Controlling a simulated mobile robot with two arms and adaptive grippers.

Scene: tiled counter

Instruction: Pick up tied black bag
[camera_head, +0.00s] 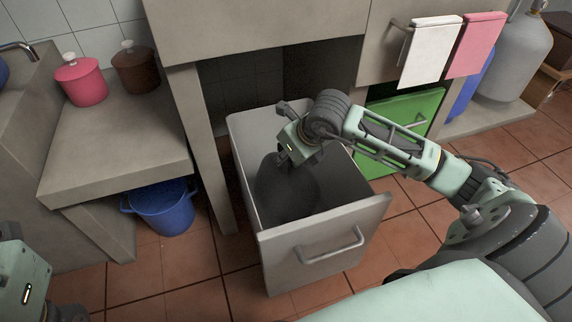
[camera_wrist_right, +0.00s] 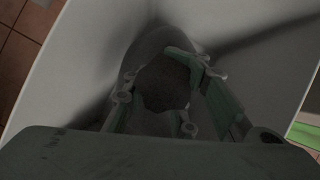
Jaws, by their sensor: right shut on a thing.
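The black bag (camera_head: 283,188) is a dark rounded shape inside the pulled-out grey drawer (camera_head: 318,248). In the right wrist view the bag (camera_wrist_right: 163,82) lies between and beyond the fingers. My right gripper (camera_head: 287,160) reaches down into the drawer at the bag's top, and its fingertips are partly hidden in the head view. In the right wrist view my right gripper (camera_wrist_right: 160,85) has its fingers on both sides of the dark bag and is shut on it. The knot cannot be made out. Part of my left arm shows at the lower left of the head view; its gripper's fingers are not visible.
The drawer walls (camera_wrist_right: 70,70) stand close around my right gripper. A blue bucket (camera_head: 162,208) is on the tiled floor to the left. Pink (camera_head: 81,82) and brown (camera_head: 137,68) jars stand on the left counter. A green cabinet door (camera_head: 402,125) is behind my right arm.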

